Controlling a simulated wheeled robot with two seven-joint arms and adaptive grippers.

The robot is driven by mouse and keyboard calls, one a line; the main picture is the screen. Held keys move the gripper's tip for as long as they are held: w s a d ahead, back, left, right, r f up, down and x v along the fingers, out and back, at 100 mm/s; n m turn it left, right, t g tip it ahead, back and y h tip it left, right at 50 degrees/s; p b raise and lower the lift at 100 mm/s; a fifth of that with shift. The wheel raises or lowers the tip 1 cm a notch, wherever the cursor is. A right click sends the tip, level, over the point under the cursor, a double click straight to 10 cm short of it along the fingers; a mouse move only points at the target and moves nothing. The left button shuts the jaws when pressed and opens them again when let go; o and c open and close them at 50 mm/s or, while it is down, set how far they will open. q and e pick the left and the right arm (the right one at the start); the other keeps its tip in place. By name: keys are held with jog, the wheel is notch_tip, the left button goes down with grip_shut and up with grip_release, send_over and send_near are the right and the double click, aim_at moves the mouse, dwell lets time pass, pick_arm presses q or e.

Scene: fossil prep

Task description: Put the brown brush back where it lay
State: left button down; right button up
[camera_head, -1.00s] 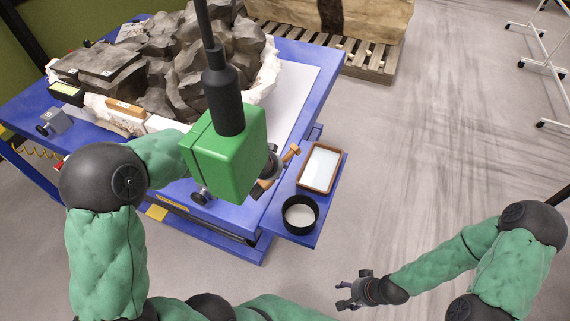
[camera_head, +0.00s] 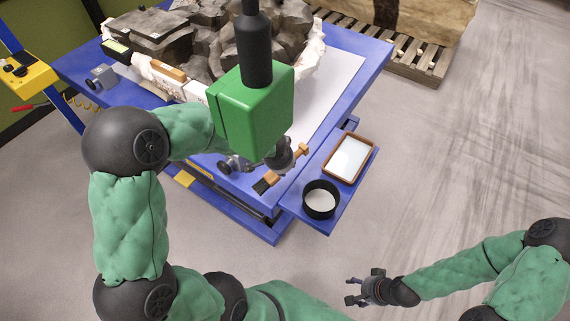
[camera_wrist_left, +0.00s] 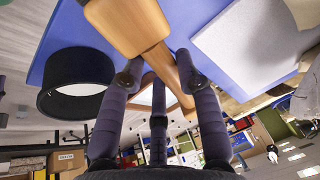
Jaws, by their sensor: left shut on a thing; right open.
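The brown brush (camera_head: 270,180) has a wooden handle and dark bristles. In the head view it is at the right front corner of the blue table (camera_head: 350,92); I cannot tell whether it touches the top. My left gripper (camera_head: 281,156), partly hidden by a green box, is shut on the brush. In the left wrist view the wooden brush (camera_wrist_left: 140,28) runs between the fingers of my left gripper (camera_wrist_left: 162,72), its wide part at the top. My right gripper (camera_head: 354,290) is open and empty over the floor, lower right of the table.
A black round bowl (camera_head: 321,201) and a brown-rimmed white tray (camera_head: 350,158) stand on a blue side shelf (camera_head: 300,207). Dark fossil rock in a white jacket (camera_head: 300,72) fills the table's back. A green box (camera_head: 252,108) on a black tube hangs before my left gripper.

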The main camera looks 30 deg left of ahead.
pick_arm(q)
jog(key=shift+f+b, duration=2.35)
jog(key=shift+f, duration=0.6)
jog(key=shift+r, duration=0.1)
jog(key=c, duration=0.8)
grip_release()
jog(key=v, duration=1.2)
